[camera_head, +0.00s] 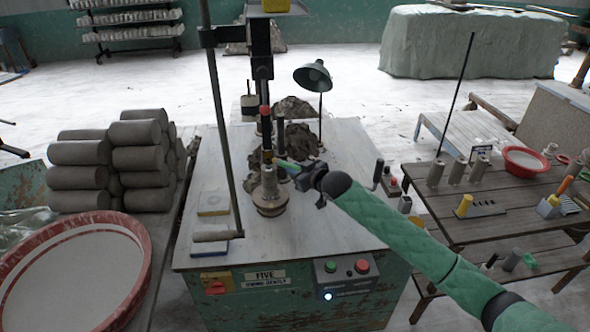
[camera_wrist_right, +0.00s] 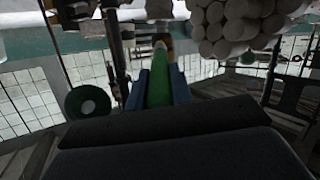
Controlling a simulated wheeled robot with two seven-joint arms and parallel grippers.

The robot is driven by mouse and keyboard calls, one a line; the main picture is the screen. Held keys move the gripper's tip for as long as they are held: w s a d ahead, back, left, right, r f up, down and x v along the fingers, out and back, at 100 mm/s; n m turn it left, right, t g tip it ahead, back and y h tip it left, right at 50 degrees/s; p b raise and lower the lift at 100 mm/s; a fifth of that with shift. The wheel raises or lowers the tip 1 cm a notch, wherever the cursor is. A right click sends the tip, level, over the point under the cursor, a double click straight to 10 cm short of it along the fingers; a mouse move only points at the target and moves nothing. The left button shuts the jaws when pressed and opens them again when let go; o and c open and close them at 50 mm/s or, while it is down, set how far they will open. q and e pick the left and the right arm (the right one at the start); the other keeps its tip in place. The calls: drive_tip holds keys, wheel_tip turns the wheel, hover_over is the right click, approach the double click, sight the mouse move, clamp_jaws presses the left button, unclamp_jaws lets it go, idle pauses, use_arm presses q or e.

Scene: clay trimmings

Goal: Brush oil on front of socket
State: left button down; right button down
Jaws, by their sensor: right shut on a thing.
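My right gripper (camera_head: 303,174) comes in from the right over the machine table and is shut on a green-handled brush (camera_head: 287,164). In the right wrist view the green handle (camera_wrist_right: 159,88) lies between the blue fingers, its pale end pointing away. The grey clay piece (camera_head: 269,196) stands upright on the machine's round base, below the vertical spindle. The brush's far end is close to the top of this piece; I cannot tell whether they touch. A socket is not clearly distinguishable. My left gripper is not in view.
A desk lamp (camera_head: 314,76) and dark clay trimmings (camera_head: 297,138) stand behind. A long lever (camera_head: 220,130) hangs at the left of the piece. Stacked clay cylinders (camera_head: 78,152) and a large red-rimmed basin (camera_head: 143,238) are left. A slatted bench (camera_head: 500,232) with tools is right.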

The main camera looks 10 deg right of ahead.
drive_tip(key=a, duration=0.3)
drive_tip(key=shift+a, duration=0.4)
drive_tip(key=shift+p, duration=0.35)
drive_tip(key=shift+s+p, duration=1.15)
drive_tip(key=shift+s, duration=1.85)
drive_tip(key=s+p, duration=0.1)
drive_tip(key=s, duration=0.2)
